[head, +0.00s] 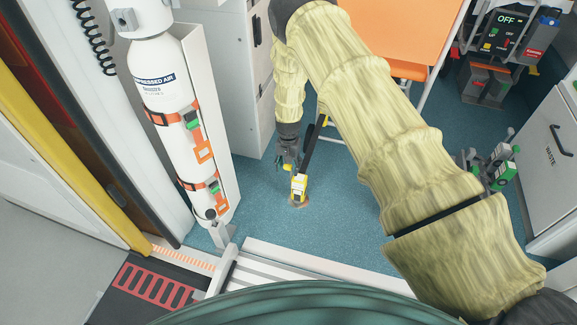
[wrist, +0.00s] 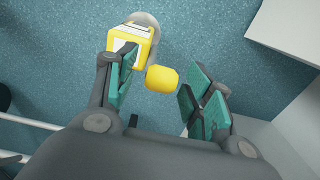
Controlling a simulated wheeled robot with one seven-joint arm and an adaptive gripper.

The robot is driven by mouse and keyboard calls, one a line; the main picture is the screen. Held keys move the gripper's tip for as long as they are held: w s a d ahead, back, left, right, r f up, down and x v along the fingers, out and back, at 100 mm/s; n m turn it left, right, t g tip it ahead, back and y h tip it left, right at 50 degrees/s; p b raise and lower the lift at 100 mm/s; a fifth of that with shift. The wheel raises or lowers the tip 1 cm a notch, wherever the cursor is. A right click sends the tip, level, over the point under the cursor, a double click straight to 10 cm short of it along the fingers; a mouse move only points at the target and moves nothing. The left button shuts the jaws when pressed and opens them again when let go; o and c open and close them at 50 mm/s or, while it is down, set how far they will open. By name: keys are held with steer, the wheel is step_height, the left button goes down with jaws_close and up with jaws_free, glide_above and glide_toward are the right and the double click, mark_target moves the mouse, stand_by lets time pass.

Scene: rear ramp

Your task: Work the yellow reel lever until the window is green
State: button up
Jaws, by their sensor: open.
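The yellow reel (head: 298,187) stands low on the blue floor, with a dark strap or bar rising from it. In the wrist view the yellow reel housing (wrist: 142,46) has a pale top face and sits at the upper left, beside the left finger. The rounded yellow lever end (wrist: 162,78) shows between the fingertips, nearer the left one. My gripper (wrist: 164,88) is open around it, with a clear gap to the right finger; I cannot tell whether the left finger touches it. In the head view my gripper (head: 286,160) points down beside the reel. The window's colour cannot be made out.
A compressed air cylinder (head: 165,75) is strapped to the wall at the left. An orange seat or table (head: 405,30) is at the top. Blue floor lies open around the reel.

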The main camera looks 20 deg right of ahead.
steer(key=shift+f, duration=0.1)
steer(key=shift+c, duration=0.2)
jaws_close()
